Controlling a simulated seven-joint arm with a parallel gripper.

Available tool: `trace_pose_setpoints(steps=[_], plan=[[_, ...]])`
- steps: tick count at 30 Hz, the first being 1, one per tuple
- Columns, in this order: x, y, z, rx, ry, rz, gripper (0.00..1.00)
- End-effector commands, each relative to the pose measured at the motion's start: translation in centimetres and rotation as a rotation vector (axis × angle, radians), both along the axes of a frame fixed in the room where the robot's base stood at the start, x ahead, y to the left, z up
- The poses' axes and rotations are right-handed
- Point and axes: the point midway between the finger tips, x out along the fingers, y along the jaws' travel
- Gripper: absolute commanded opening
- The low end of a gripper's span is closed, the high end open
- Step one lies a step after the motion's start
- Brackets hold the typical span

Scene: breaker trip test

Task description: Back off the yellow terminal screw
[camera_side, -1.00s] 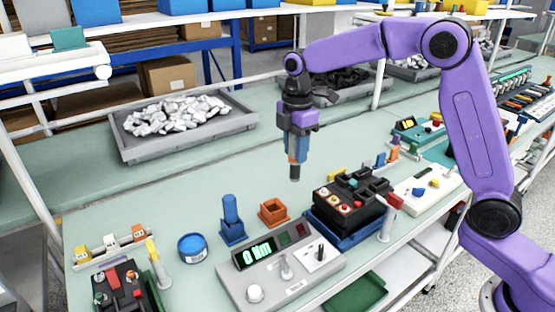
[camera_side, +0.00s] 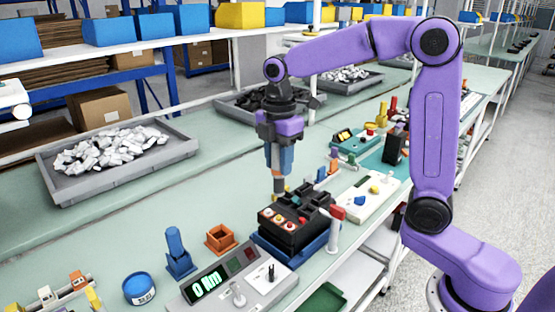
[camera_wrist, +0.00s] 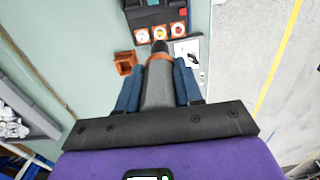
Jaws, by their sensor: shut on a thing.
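The black breaker block (camera_side: 292,232) sits on a blue base (camera_side: 268,252) at the bench's front edge. A row of round, coloured terminals, including red ones, lies along its side; it also shows at the top of the wrist view (camera_wrist: 160,14). My gripper (camera_side: 279,163), with blue fingers, is shut on a grey driver tool (camera_wrist: 158,88) with an orange collar. In the side view the tool points down by the block's far left edge. In the wrist view its dark tip appears just short of the terminals. Contact is not clear.
A torque meter (camera_side: 232,284) with a lit display stands left of the breaker. An orange square holder (camera_side: 221,240) and a blue holder (camera_side: 177,255) stand behind it. A red-topped post (camera_side: 335,228) is right of the breaker. Open bench lies behind the holders.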

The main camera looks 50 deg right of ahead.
Motion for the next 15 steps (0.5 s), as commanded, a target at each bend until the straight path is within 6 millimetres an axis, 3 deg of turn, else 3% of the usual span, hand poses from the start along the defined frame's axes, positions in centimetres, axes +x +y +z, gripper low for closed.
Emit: trace_pose_setpoints(steps=[15], plan=[[0.0,0.0,-3.2,0.000,0.000,0.000,0.05]])
